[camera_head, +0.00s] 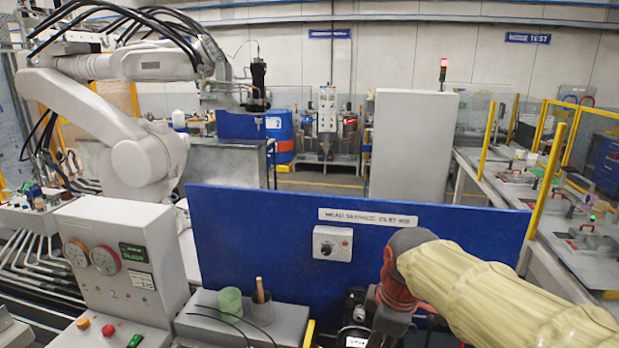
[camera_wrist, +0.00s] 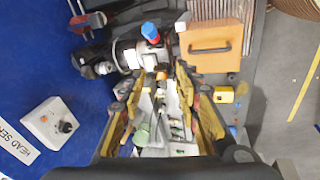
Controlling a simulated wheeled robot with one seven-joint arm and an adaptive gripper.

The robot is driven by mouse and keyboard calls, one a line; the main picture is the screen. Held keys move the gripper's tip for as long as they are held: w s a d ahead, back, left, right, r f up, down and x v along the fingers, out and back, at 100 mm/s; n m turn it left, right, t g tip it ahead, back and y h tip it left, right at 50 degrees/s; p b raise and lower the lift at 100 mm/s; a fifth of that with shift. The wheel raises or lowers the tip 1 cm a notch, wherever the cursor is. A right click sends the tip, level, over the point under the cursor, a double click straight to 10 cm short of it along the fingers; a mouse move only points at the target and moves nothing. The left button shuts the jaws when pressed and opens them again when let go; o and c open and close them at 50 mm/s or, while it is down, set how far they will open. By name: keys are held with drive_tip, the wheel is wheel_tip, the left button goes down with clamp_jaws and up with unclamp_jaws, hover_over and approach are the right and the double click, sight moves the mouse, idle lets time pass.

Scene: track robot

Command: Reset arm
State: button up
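My arm, in a yellow sleeve, reaches in from the lower right of the head view and bends down at a dark grey and red wrist in front of the blue panel (camera_head: 270,240). My gripper's fingertips are not clear in that view. In the wrist view my gripper (camera_wrist: 165,85) points down, with its yellow and black fingers apart and a gap between them. I see nothing held between them. White and green items show below through the gap, too small to name.
The blue panel carries a white box with a dark knob (camera_head: 332,243), also in the wrist view (camera_wrist: 58,122). A green cup (camera_head: 230,303) and a grey cup (camera_head: 262,308) stand on a ledge at left. An orange case (camera_wrist: 212,46) lies beyond my fingers.

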drive_tip(key=s+d+f+m+t+b, duration=0.1)
drive_tip(key=s+d+f+m+b, duration=0.1)
drive_tip(key=s+m, duration=0.5)
drive_tip(key=s+d+f+m+t+b, duration=0.1)
drive_tip(key=s+d+f+m+b, duration=0.2)
drive_tip(key=s+f+m, duration=0.3)
drive_tip(key=s+m+b, duration=0.1)
drive_tip(key=s, duration=0.3)
drive_tip(key=shift+s+d+f, duration=0.15)
drive_tip(key=shift+s+f, duration=0.1)
drive_tip(key=shift+s, duration=0.05)
